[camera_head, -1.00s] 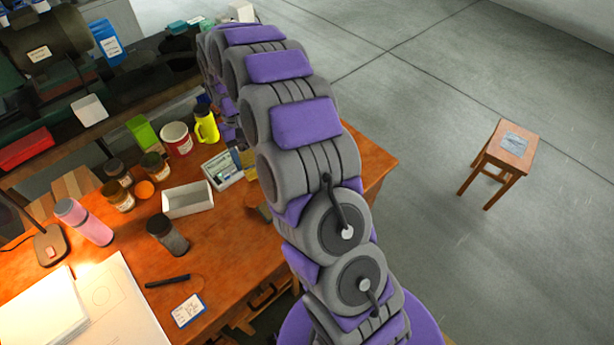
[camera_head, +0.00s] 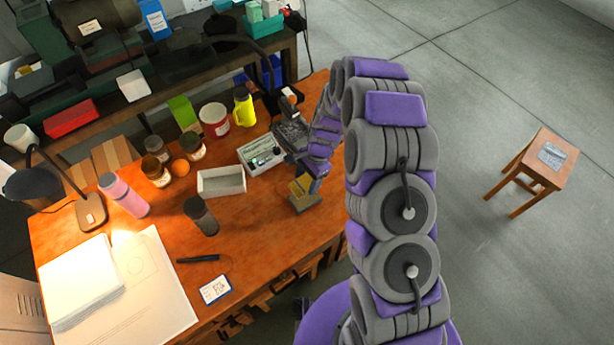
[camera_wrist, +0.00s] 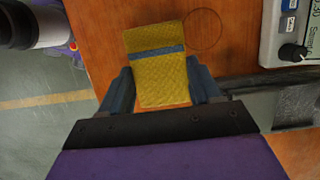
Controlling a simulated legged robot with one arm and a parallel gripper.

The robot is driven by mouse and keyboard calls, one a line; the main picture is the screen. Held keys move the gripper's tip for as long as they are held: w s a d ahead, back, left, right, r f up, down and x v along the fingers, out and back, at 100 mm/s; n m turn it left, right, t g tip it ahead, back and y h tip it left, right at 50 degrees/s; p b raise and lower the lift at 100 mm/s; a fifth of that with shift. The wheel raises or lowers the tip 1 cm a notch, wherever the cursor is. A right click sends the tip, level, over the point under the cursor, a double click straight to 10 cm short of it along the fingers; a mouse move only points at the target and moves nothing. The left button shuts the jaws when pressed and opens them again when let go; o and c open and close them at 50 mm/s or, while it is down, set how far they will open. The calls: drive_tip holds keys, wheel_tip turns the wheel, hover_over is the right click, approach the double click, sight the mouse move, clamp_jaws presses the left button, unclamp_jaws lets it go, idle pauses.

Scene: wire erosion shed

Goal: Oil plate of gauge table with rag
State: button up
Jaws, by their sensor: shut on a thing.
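A yellow rag with a blue-grey stripe (camera_wrist: 158,72) sits between the two dark fingers of my gripper (camera_wrist: 160,88) in the wrist view. My gripper is shut on the rag, over the orange-brown tabletop. The rag's yellow also shows in the head view (camera_head: 303,186), near the bench's right front edge. The gauge table (camera_head: 289,132), dark grey with a flat plate, stands behind the rag, partly hidden by my arm. Its grey metal also shows at the right of the wrist view (camera_wrist: 272,100). The rag is apart from that plate.
A readout box with knobs (camera_head: 262,154) stands left of the gauge table. A pale open tray (camera_head: 221,183), a dark jar (camera_head: 201,216), a red-and-white tin (camera_head: 214,120) and a yellow bottle (camera_head: 244,109) stand nearby. A stool (camera_head: 538,168) stands apart on the floor.

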sight(307, 190)
drive_tip(key=shift+d+f+b, duration=0.1)
drive_tip(key=shift+f+b, duration=0.2)
drive_tip(key=shift+f, duration=0.15)
drive_tip(key=shift+w+d+b+x, duration=0.15)
drive_tip(key=shift+b+x, duration=0.3)
drive_tip(key=shift+x, duration=0.3)
drive_tip(key=shift+w+d+b+x, duration=0.1)
drive_tip(key=shift+b+x, duration=0.4)
drive_tip(key=shift+x, duration=0.3)
drive_tip(key=shift+w+d+b+x, duration=0.15)
drive_tip(key=shift+b+x, duration=0.3)
drive_tip(key=shift+x, duration=0.3)
drive_tip(key=shift+f, duration=0.35)
drive_tip(key=shift+s+f, duration=0.1)
drive_tip(key=shift+f, duration=0.3)
idle(0.3)
drive_tip(key=shift+r+p, duration=2.1)
drive_tip(key=shift+r, duration=1.4)
